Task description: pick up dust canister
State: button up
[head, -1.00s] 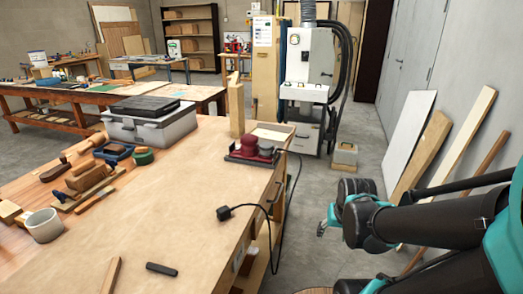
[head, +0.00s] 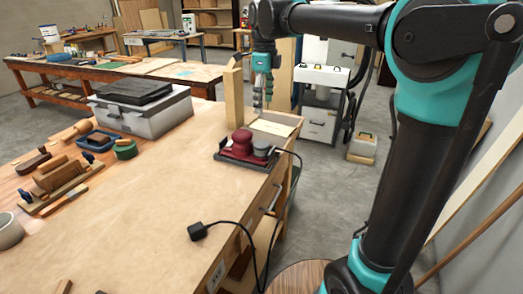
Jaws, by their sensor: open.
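A red sander (head: 239,144) sits on a dark base near the right edge of the workbench. A short grey cylinder (head: 263,147), which looks like the dust canister, is at its right side; I cannot tell whether it is attached. My gripper (head: 262,105) points down above and behind the sander in the head view, beside an upright wooden post. Its narrow fingers are open and empty, apart from the canister.
A tall wooden post (head: 234,97) stands just left of my gripper. A shallow wooden tray (head: 273,128) lies behind the sander. A black cord with a plug (head: 197,231) crosses the bench edge. A grey toolbox (head: 144,112) stands farther left. The bench middle is clear.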

send_near(261, 144)
jog(key=shift+m, duration=0.4)
jog(key=f, duration=0.5)
jog(key=shift+s+a+f, duration=0.1)
jog(key=shift+s, duration=0.1)
jog(key=f, duration=0.4)
jog(key=shift+w, duration=0.4)
jog(key=shift+f, duration=0.6)
jog(key=shift+c, duration=0.4)
jog(key=c, duration=1.4)
jog(key=shift+o, duration=0.2)
jog(key=shift+r, duration=0.1)
